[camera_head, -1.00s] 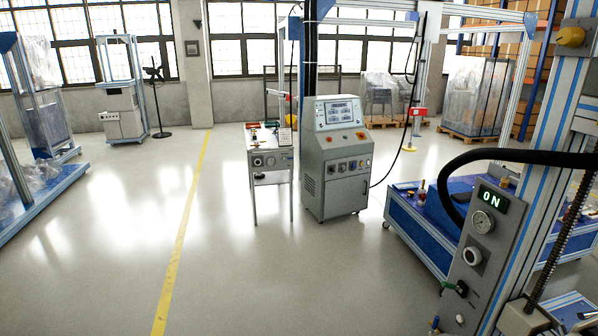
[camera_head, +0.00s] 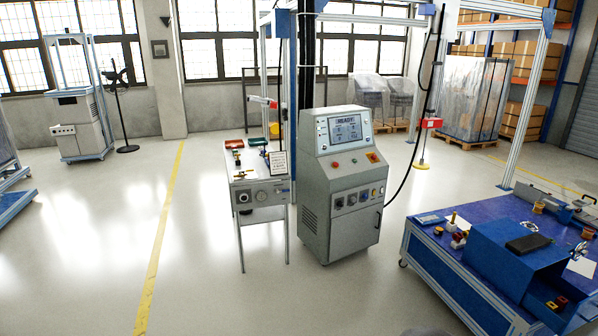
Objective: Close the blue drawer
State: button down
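A blue box-like unit (camera_head: 500,262) stands on the blue-topped workbench (camera_head: 440,262) at the right. A dark flat object (camera_head: 529,243) lies on its top. My gripper is not in view.
A grey control cabinet (camera_head: 340,205) with a screen stands in the middle, beside a small white table (camera_head: 262,190). Small items and tools lie on the workbench. A yellow floor line (camera_head: 160,240) runs at left. The floor (camera_head: 90,260) between the line and the left equipment is clear.

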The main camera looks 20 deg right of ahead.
aim_at(546, 286)
jog(key=i+z, duration=0.25)
jog(key=i, duration=0.25)
jog(key=i+z, duration=0.3)
jog(key=i, duration=0.2)
jog(key=i+j+z, duration=0.25)
jog(key=i, duration=0.2)
jog(key=i+j+z, duration=0.3)
jog(key=i, duration=0.15)
jog(key=i+l+z, duration=0.25)
jog(key=z, duration=0.15)
jog(key=i+l+z, duration=0.15)
jog(key=i+z, duration=1.1)
jog(key=i+l+u, duration=0.1)
jog(key=i+l, duration=0.25)
jog(key=i+l+u, duration=0.15)
jog(key=i+l, duration=0.15)
jog(key=l, duration=0.15)
jog(key=i+l+u, duration=0.1)
jog(key=i+l, duration=0.2)
jog(key=l, duration=0.15)
